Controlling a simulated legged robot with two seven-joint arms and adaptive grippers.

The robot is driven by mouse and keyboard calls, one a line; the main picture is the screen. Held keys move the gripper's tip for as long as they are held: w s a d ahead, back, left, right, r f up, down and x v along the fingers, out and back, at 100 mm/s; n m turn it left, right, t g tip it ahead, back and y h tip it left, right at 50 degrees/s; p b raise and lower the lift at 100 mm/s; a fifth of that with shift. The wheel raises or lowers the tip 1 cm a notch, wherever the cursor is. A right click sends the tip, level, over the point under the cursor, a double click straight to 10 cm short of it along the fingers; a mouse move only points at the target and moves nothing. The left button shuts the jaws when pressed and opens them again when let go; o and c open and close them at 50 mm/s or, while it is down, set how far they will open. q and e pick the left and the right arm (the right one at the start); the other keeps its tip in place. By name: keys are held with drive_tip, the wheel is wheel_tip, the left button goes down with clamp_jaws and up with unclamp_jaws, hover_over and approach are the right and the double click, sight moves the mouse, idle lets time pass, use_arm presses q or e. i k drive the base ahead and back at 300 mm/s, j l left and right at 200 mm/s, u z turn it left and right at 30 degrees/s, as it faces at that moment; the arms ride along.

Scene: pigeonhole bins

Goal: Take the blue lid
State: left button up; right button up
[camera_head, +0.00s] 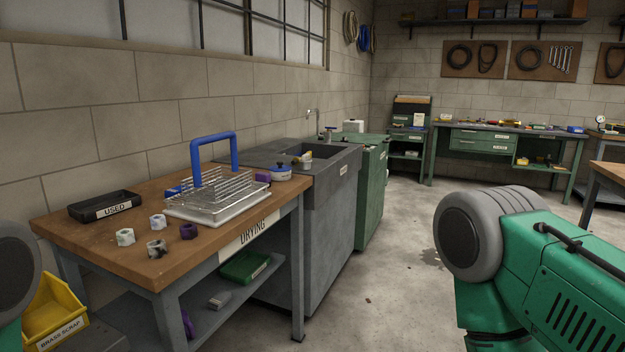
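A blue arch-shaped handle (213,137) stands up behind the wire rack (215,187) on the wooden table. A small blue piece (173,191) shows left of the rack, partly hidden. Neither of my grippers is in view; only parts of my own arms or body show at the right and left edges.
The wooden table (100,232), marked DRYING, holds a black USED tray (104,207) and several small ring-like pieces. A green tray (245,266) lies on the shelf below. A yellow BRASS SCRAP bin (55,312) stands at lower left. Open floor lies right of the sink unit.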

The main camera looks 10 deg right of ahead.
sight(280, 167)
drive_tip(key=i+z, duration=0.15)
drive_tip(key=i+l+u, duration=0.15)
drive_tip(key=i+l, duration=0.75)
drive_tip(key=i, duration=0.1)
